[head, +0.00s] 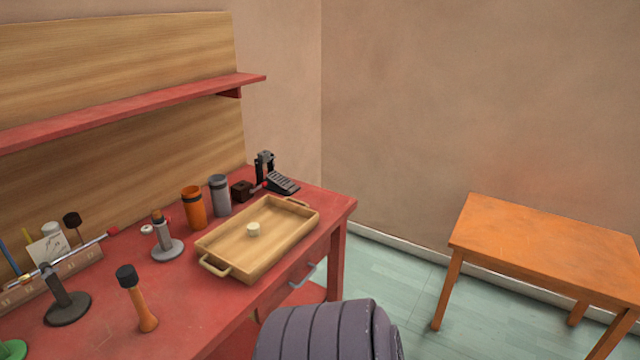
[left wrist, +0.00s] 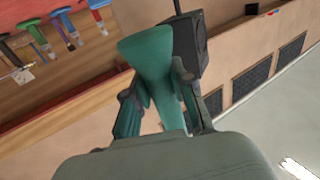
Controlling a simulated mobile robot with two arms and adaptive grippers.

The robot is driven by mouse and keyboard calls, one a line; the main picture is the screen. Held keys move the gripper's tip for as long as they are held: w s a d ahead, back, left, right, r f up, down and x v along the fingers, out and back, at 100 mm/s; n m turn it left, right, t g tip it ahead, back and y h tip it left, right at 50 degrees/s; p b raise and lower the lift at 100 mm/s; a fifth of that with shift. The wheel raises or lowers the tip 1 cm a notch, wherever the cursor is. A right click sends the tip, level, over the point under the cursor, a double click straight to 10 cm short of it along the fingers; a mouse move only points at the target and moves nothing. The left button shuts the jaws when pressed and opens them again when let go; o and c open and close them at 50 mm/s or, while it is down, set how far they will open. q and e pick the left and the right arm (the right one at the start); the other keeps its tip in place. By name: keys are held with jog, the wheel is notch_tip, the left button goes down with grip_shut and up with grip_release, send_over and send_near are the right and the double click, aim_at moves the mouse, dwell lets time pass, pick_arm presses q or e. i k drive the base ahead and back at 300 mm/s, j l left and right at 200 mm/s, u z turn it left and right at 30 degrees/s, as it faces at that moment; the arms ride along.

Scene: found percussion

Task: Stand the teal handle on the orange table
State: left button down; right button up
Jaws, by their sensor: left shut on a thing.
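The teal handle (left wrist: 149,58) is in the left wrist view, flared at its far end. My left gripper (left wrist: 157,92) is shut on it, one finger on each side. The handle's lower part is hidden behind the gripper body. Neither the handle nor the gripper shows in the head view. The orange table (head: 545,238) stands at the right in the head view, and its visible top is bare. My right gripper is in neither view.
A red workbench (head: 190,300) at the left bears a wooden tray (head: 225,262) with a small pale piece (head: 253,229), an orange cup (head: 192,203), a grey cup (head: 219,195) and a black-topped wooden handle (head: 139,305). Open floor (head: 385,275) lies between bench and table.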

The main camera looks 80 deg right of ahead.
aim_at(546, 270)
jog(key=k+l+z, duration=0.2)
jog(key=z, duration=1.9)
jog(key=l+z, duration=0.3)
jog(key=i+l+z, duration=0.1)
jog(key=l+z, duration=0.15)
jog(key=l, duration=0.25)
jog(key=i+l+z, duration=0.1)
jog(key=l+z, duration=0.2)
jog(key=i+l+z, duration=0.25)
jog(key=l, duration=0.2)
jog(key=i+l+z, duration=0.1)
jog(key=l+z, duration=0.2)
jog(key=i+l+z, duration=0.3)
jog(key=i+l, duration=0.3)
jog(key=l, duration=0.2)
